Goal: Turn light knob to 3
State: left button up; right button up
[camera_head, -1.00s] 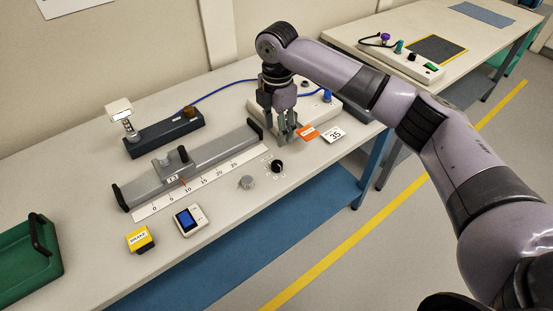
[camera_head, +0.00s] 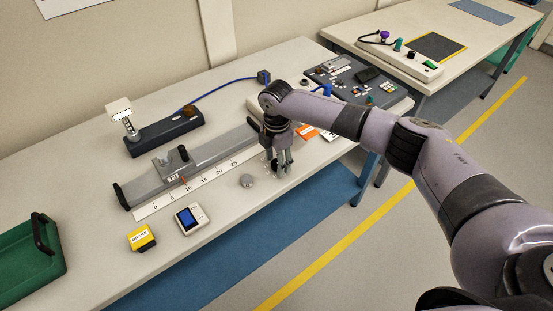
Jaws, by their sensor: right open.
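My right gripper (camera_head: 282,168) points down over the bench top, right of the ruler scale. Its jaws are open. The black knob on the bench, visible a second ago, is now hidden at the fingertips; I cannot tell whether the fingers touch it. No label naming the light knob is readable, and the dial marks around the black knob are mostly covered. My left gripper is not in view.
A grey rail (camera_head: 212,155) with a ruler strip (camera_head: 160,207) lies left of the gripper. A meter with a blue screen (camera_head: 191,218), a yellow block (camera_head: 141,238) and a green tray (camera_head: 28,262) stand further left. An orange card (camera_head: 306,131) lies behind the gripper. The front bench edge is close.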

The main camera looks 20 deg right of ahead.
jog(key=shift+c, duration=0.4)
grip_shut()
